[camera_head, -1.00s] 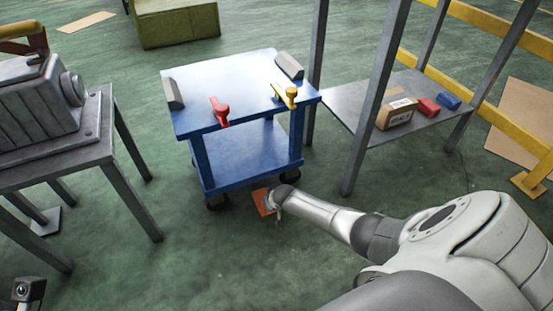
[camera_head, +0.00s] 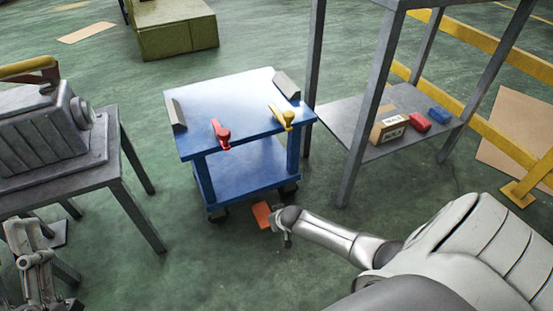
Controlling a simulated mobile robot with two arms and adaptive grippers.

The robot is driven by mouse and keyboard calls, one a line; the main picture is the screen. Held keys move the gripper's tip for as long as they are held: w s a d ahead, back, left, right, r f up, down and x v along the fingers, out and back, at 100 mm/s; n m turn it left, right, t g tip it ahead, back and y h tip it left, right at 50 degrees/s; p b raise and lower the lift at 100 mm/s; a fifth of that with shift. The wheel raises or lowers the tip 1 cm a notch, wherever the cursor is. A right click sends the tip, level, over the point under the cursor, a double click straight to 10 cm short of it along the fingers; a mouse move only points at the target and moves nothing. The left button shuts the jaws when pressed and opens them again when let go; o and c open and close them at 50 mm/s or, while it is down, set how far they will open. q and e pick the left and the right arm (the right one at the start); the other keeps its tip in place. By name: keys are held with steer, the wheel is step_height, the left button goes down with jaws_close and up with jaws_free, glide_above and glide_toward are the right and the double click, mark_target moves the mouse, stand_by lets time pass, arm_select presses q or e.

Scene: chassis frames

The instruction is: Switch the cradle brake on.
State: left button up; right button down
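The cradle is a blue wheeled cart (camera_head: 226,98) with a flat top and a lower shelf. A red lever (camera_head: 221,135) and a yellow lever (camera_head: 282,117) sit along its front edge. An orange plate (camera_head: 262,214) shows low near the cart's front right wheel; I cannot tell which part is the brake. My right arm reaches in from the right, and its gripper end (camera_head: 286,222) is just right of the orange plate, partly overlapping it in view; its fingers are mostly hidden. My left gripper (camera_head: 32,258) is at the lower left, away from the cart, its opening unclear.
A grey table (camera_head: 136,168) with a grey machine (camera_head: 45,125) stands left. A grey rack (camera_head: 350,125) right of the cart holds a cardboard box (camera_head: 385,130), a red item (camera_head: 418,122) and a blue item (camera_head: 440,115). Yellow rails stand behind it.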

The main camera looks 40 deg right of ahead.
arm_select(q)
steer(key=shift+w+f+g+y+p, duration=0.15)
steer(key=shift+w+f+g, duration=0.4)
steer(key=shift+f, duration=0.2)
steer(key=shift+w+f+g+y+p, duration=0.15)
steer(key=shift+w+f+g, duration=0.25)
steer(key=shift+f+g, duration=0.25)
arm_select(e)
steer(key=shift+s+a+r, duration=0.1)
steer(key=shift+s+r, duration=0.3)
steer(key=shift+r, duration=0.05)
